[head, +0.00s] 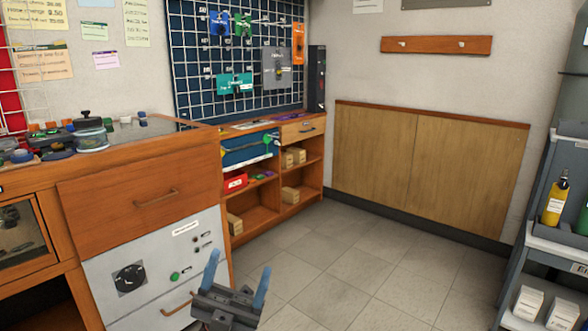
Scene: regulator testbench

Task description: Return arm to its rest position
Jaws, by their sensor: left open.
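My left gripper (237,287) is at the lower middle of the head view, with its two blue fingers pointing up and spread apart. Nothing is between the fingers. It is in front of the lower right side of the white panel (145,262) with a black dial and a green button; I cannot tell the exact gap. The rest of my left arm is mostly out of the picture. My right gripper does not show.
A wooden workbench (140,190) with clutter on top stands at the left. A low shelf unit (262,205) stands below the pegboard grid (235,60). A grey rack (545,190) with bottles and boxes is at the right. The tiled floor (370,270) between is clear.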

